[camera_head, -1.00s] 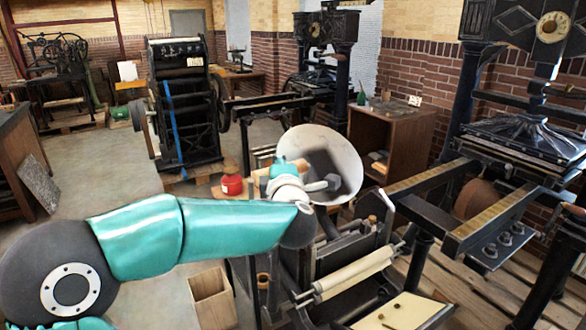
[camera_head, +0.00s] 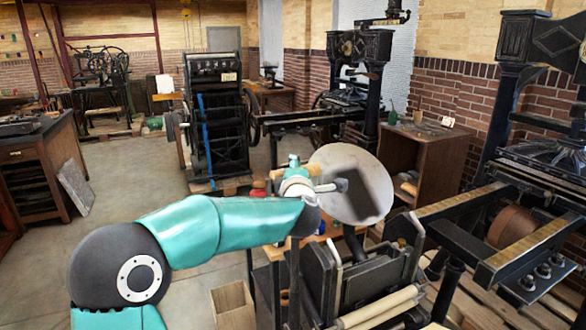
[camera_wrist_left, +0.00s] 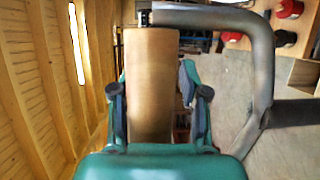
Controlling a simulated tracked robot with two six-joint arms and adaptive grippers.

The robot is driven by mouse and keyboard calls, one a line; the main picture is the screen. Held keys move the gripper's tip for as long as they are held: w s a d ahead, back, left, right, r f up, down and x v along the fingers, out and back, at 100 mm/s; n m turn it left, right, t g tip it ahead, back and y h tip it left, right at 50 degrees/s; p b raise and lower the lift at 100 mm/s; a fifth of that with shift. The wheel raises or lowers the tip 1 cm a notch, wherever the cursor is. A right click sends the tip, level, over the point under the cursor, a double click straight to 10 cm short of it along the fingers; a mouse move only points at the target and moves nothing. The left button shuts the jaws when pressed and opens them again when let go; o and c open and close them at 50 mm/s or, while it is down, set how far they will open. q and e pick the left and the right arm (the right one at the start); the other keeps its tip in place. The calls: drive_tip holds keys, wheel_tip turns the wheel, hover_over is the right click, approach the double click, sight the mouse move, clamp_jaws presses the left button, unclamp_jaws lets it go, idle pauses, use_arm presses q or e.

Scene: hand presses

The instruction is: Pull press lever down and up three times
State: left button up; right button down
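The hand press with the round grey disc (camera_head: 368,200) stands right of centre in the head view. My left gripper (camera_head: 318,187) is in front of the disc, partly hidden by its own wrist. In the left wrist view the lever's wooden handle (camera_wrist_left: 150,85) lies between the two fingers of my left gripper (camera_wrist_left: 157,100), with the fingertips close against both sides. The lever's bent grey bar (camera_wrist_left: 258,60) runs from the handle's far end to the right and down. My right gripper is in neither view.
The press's rollers (camera_head: 383,307) are below the disc. An open wooden box (camera_head: 233,304) stands on the floor below my arm. A large press (camera_head: 540,160) with long rails is at the right. Floor is clear at the left.

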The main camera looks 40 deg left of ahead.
use_arm(q)
drive_tip(key=shift+r, duration=0.15)
drive_tip(key=shift+d, duration=0.1)
drive_tip(key=v, duration=1.2)
